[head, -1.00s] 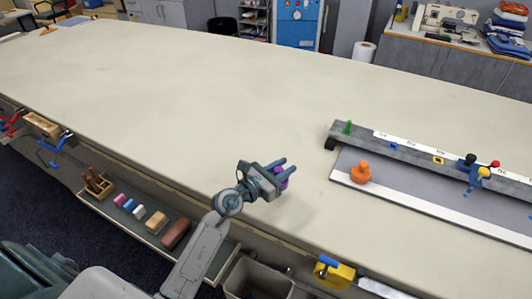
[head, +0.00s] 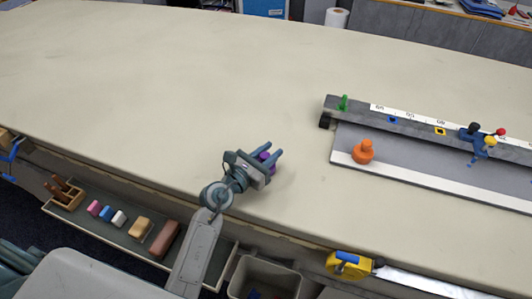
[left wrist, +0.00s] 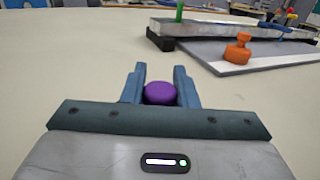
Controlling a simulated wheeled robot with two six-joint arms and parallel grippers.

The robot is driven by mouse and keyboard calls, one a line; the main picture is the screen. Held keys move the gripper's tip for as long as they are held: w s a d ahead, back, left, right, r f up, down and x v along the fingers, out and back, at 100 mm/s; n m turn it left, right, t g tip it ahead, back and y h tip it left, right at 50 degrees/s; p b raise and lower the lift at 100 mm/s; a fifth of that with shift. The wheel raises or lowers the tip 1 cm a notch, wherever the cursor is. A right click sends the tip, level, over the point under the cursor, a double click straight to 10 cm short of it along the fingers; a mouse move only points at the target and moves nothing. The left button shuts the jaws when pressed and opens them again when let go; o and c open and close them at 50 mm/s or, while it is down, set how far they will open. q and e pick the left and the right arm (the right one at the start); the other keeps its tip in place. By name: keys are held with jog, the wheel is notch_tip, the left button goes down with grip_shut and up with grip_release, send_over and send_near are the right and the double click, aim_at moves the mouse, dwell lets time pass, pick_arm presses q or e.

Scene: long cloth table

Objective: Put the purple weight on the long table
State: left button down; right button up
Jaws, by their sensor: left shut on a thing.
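The purple weight (left wrist: 160,93) is between the two fingers of my left gripper (left wrist: 160,82) in the left wrist view. It also shows in the head view (head: 267,160), partly hidden by the fingers. My left gripper (head: 273,159) is shut on it, over the front part of the long table (head: 200,90). I cannot tell whether the weight touches the cloth. My right gripper is not in view.
An orange weight (head: 363,151) stands on a grey board with a white edge, right of my left gripper. Behind it runs a grey rail (head: 400,117) with a green peg (head: 343,103). A yellow tape measure (head: 347,265) is at the front edge. The table's left and middle are clear.

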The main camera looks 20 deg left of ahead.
pick_arm(q)
jog(key=shift+s+d, duration=0.1)
jog(key=shift+s+d+r, duration=0.1)
jog(key=shift+d+r, duration=0.1)
jog(key=shift+d, duration=0.05)
jog(key=shift+d+f, duration=0.1)
jog(key=c, duration=1.5)
grip_release()
jog(key=shift+f, duration=0.15)
jog(key=shift+c, duration=0.2)
jog(key=o, duration=0.4)
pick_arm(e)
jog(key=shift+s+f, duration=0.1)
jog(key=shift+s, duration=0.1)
